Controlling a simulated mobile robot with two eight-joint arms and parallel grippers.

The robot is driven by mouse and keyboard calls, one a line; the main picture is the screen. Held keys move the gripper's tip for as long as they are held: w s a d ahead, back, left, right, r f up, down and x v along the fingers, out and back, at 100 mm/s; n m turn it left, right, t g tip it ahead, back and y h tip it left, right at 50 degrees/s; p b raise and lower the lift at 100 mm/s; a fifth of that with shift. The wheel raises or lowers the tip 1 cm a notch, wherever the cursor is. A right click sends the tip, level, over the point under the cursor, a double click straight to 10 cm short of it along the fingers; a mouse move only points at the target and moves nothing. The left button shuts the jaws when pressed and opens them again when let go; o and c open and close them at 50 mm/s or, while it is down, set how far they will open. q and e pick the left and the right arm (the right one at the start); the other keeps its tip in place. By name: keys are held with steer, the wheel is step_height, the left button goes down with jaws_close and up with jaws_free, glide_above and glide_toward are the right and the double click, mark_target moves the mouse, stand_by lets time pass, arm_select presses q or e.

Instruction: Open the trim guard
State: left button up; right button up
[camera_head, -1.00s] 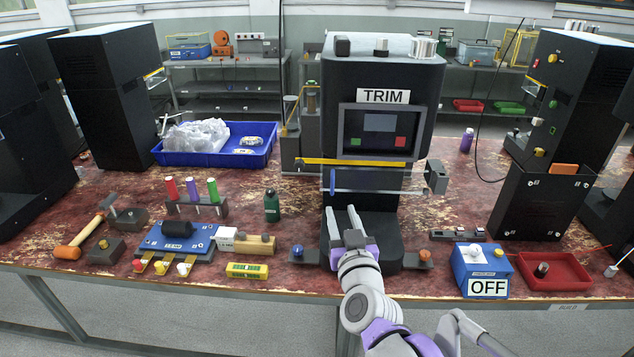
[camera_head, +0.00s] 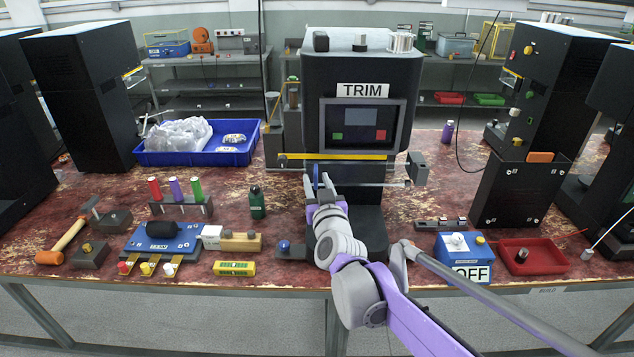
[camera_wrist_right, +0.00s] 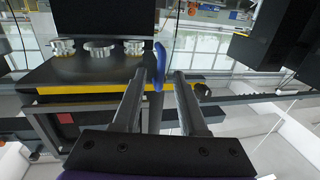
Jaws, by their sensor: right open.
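The TRIM machine (camera_head: 362,66) stands in the middle of the table. Its trim guard (camera_head: 370,174) is a clear panel with a thin grey lower edge, below a yellow bar (camera_head: 345,157). The guard looks lowered across the front of the machine. Its blue handle (camera_head: 316,176) is upright at the guard's left side. My right gripper (camera_head: 321,188) is open at the handle. In the wrist view the blue handle (camera_wrist_right: 160,62) shows between the tips of the two open fingers (camera_wrist_right: 159,76), nearer the left finger. Contact cannot be told. My left gripper is not in view.
A blue OFF box (camera_head: 464,247) and a red tray (camera_head: 532,256) are at the right front. A blue fixture (camera_head: 190,243), a hammer (camera_head: 65,240) and a green bottle (camera_head: 257,203) are at the left.

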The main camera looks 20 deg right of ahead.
steer(key=shift+c, duration=0.3)
jaws_close()
stand_by(1.1)
